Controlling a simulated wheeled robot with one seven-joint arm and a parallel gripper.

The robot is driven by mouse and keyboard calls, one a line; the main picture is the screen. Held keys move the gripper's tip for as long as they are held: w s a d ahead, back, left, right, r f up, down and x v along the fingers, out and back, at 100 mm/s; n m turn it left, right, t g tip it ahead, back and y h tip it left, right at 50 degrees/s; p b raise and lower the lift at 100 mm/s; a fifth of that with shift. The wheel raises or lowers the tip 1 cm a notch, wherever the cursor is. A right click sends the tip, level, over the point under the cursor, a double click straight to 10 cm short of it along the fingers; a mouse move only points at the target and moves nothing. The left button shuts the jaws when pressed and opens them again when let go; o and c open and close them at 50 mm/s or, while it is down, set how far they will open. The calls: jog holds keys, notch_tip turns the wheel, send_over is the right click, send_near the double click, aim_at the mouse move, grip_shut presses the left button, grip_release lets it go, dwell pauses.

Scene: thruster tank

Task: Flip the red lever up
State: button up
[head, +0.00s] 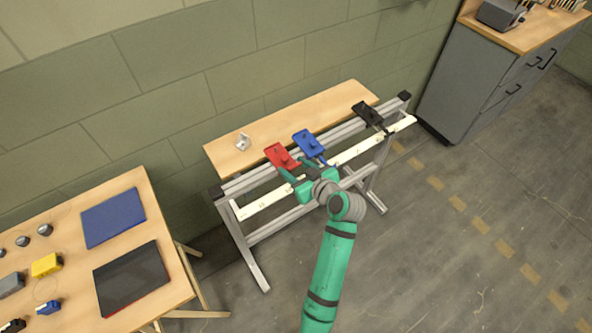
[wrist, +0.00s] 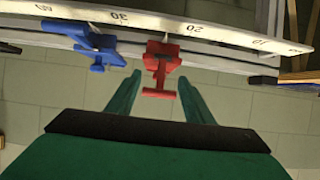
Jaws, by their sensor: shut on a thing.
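The red lever unit (head: 281,155) is mounted on the front rail of the metal frame, left of the blue one. In the wrist view the red lever (wrist: 159,72) lies between the two green fingers, its crossbar end toward my palm. My gripper (head: 294,180) is at the front of the red unit, and its fingertips (wrist: 162,80) are shut on the red lever. The exact contact is hidden in the head view, and small gaps seem to show in the wrist view.
A blue lever unit (head: 309,142) stands close to the right of the red one, and a black unit (head: 369,114) is farther right. A white scale strip (head: 359,150) runs along the frame's front. A wooden table (head: 155,205) stands at left, a grey cabinet (head: 465,85) at right.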

jog(key=shift+w+a+r+g+h, duration=0.1)
jog(key=shift+a+g+h, duration=0.05)
jog(key=shift+g+h, duration=0.2)
jog(key=o, duration=0.9)
jog(key=v, duration=1.1)
jog(key=shift+f, duration=0.2)
